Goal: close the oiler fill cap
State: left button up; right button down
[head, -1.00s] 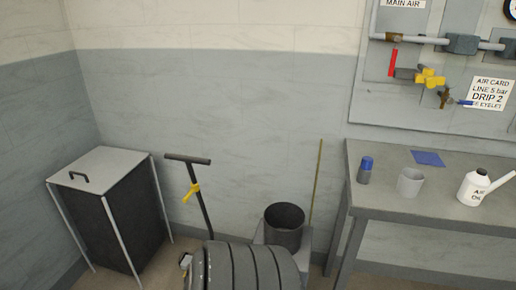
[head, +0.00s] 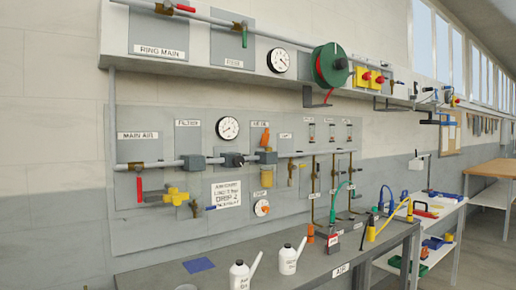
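The wall panel (head: 150,235) carries an air line (head: 140,165) with several fittings. On it is a unit with an amber bowl (head: 267,178) and an orange part (head: 265,137) above, under a small label (head: 262,124) too small to read surely. I cannot tell whether this is the oiler or make out a fill cap and its state. Two white spouted oil cans (head: 240,276) and (head: 288,261) stand on the bench below. Neither of my grippers is in view.
The grey bench (head: 325,262) runs below the panel, with a blue cloth (head: 198,265) and several hoses and small items on it. A hose reel (head: 331,65) sticks out from the upper shelf. A white shelf cart (head: 440,225) and a wooden table (head: 490,168) stand at right.

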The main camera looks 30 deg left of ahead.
aim_at(266, 138)
jog(key=i+u, duration=0.15)
jog(key=u, duration=0.25)
jog(key=i+u, duration=0.15)
jog(key=u, duration=0.25)
jog(key=i+u, duration=0.2)
jog(key=u, duration=0.2)
